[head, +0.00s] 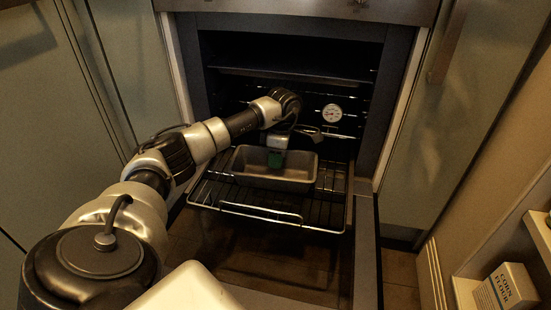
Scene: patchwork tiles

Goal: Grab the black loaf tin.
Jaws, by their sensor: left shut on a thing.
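The loaf tin (257,178), dark grey and metallic here, sits on the pulled-out wire oven rack (262,213). It looks upright and empty. My left arm reaches into the oven mouth from the left. My left gripper (277,157) points down at the tin's far long wall and is shut on it. One dark green fingertip shows inside the tin; the other finger is hidden behind the wall. I cannot tell whether the tin is lifted off the rack at all. My right gripper is out of view.
The oven cavity (285,52) is open, with another rack (290,73) above. A round dial thermometer (332,113) is right of my gripper. The lowered oven door (270,262) lies below the rack. Cabinets flank both sides. A corn flour box (507,288) stands at the lower right.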

